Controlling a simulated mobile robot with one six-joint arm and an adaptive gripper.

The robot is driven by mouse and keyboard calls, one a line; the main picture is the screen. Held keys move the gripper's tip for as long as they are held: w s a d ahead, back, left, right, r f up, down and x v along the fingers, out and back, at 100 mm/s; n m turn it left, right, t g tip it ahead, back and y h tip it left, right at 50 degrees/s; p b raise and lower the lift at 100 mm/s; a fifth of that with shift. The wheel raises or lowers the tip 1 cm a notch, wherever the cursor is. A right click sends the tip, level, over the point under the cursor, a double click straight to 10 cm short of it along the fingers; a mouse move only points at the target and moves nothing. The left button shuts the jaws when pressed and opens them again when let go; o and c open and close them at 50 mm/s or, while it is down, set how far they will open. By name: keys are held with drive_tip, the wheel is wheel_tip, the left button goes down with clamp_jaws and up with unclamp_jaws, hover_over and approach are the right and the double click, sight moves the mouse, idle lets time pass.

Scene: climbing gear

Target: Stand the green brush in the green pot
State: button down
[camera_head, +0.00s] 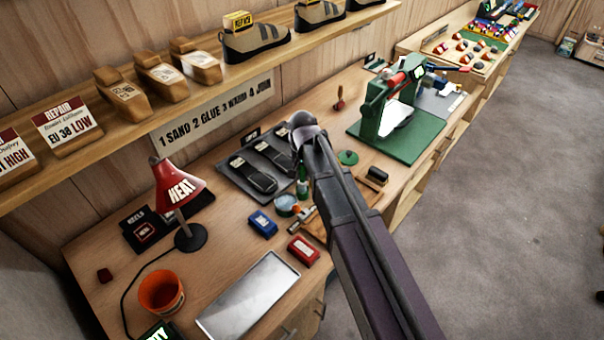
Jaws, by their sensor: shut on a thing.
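My gripper (298,152) is over the middle of the bench, pointing down and seen from behind my arm. It is shut, but the arm and gripper body hide most of what is between the fingers. A narrow, upright green shape (303,187) shows just below the fingers. I cannot tell whether it is the green pot, the green brush, or both in line. A flat, round green piece (348,157) lies on the bench to the right of my arm.
A dark mat (232,176) with shoe soles lies left of the gripper. A round tin (287,206), a blue box (263,224) and a red box (303,250) stand close by. A green machine (400,110) stands right. A red lamp (180,190) and orange bucket (160,291) are left.

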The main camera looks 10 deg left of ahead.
drive_tip(key=shift+f+b, duration=0.3)
drive_tip(key=shift+f, duration=0.15)
drive_tip(key=shift+c, duration=2.2)
unclamp_jaws()
drive_tip(key=shift+r, duration=0.2)
